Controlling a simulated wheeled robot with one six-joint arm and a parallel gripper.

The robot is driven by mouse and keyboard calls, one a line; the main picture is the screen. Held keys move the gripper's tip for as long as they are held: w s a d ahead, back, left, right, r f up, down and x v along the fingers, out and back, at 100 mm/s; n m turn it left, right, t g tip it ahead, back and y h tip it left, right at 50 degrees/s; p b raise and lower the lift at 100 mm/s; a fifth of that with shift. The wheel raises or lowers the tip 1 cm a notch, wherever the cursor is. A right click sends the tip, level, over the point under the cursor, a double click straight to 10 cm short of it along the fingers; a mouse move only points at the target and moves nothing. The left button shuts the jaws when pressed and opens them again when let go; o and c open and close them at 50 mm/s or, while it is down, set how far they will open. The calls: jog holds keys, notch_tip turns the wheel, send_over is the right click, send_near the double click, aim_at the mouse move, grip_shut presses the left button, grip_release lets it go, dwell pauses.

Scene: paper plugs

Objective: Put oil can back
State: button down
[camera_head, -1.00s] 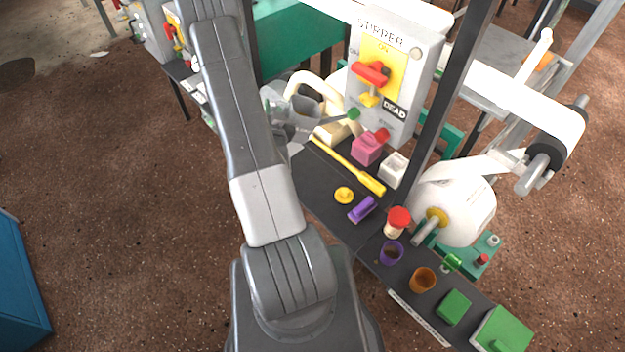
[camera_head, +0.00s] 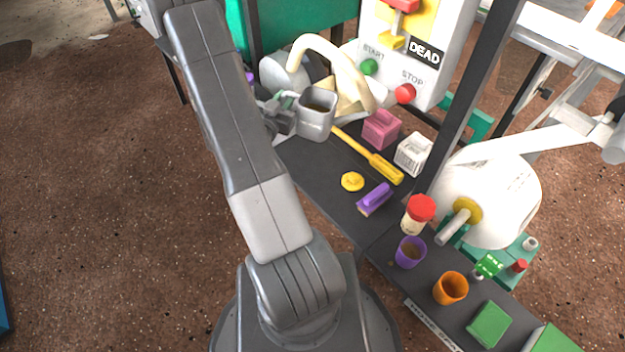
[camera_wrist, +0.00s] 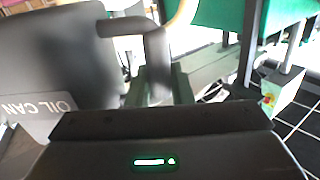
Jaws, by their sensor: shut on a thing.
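The oil can is a grey, open-topped can (camera_head: 316,122) with a brownish inside, at the back left of the dark bench in the head view. In the wrist view it fills the left side as a blurred grey body (camera_wrist: 60,65) with an "OIL CAN" label, upside down in that picture. My gripper (camera_head: 283,116) is at the can's left side, shut on it at a handle-like part; the fingers (camera_wrist: 158,85) show in the wrist view. The can looks about upright. Whether its base touches the bench cannot be told.
A cream curved pipe (camera_head: 335,65) stands close behind the can. A yellow-handled tool (camera_head: 378,165), pink block (camera_head: 381,129), white block (camera_head: 413,153), yellow disc (camera_head: 352,181) and purple brush (camera_head: 375,198) lie to its right. A dark post (camera_head: 475,85) rises beyond. The bench's front left is bare.

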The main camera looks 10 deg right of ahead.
jog(key=shift+g+h, duration=0.5)
jog(key=shift+h, duration=0.4)
jog(key=f+b, duration=0.3)
jog(key=f, duration=0.2)
jog(key=s+f+b, duration=0.1)
jog(key=f+b, duration=0.2)
jog(key=f, duration=0.2)
jog(key=a+f+b, duration=0.1)
jog(key=f+b, duration=0.2)
jog(key=f, duration=0.2)
jog(key=shift+s+f, duration=0.15)
jog(key=shift+f, duration=0.1)
jog(key=shift+f, duration=0.2)
jog(key=c, duration=1.3)
grip_release()
jog(key=shift+r, duration=0.2)
jog(key=p+v, duration=0.2)
jog(key=v, duration=1)
